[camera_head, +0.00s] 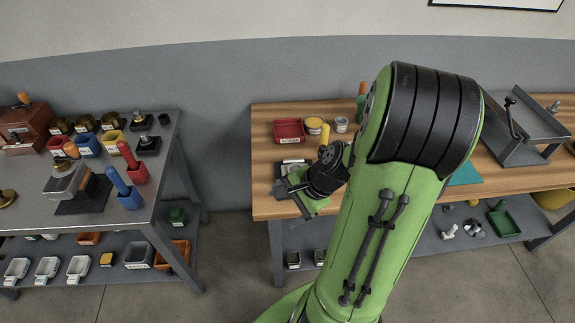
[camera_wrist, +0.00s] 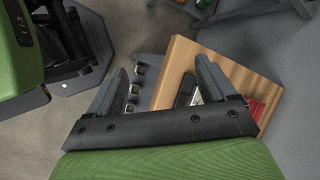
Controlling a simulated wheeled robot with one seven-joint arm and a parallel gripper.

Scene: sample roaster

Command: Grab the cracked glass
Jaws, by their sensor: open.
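My gripper (camera_head: 292,186) is at the left end of the wooden table (camera_head: 262,150), above or just off its front left corner. In the wrist view my gripper (camera_wrist: 160,75) has its fingers spread wide, with nothing between them but the table corner and floor beyond. A small clear glass-like container (camera_head: 341,124) stands at the back of the table, right of a white-lidded jar (camera_head: 314,124). I cannot tell whether it is cracked. No other glass is clear to me; my arm hides the middle of the table.
A red labelled tray (camera_head: 289,130) sits at the back left of the table, with a dark tray (camera_head: 284,172) near the left edge. A yellow-handled tool (camera_head: 325,135) stands close by. A grey metal bench (camera_head: 150,150) is to the left, across a floor gap.

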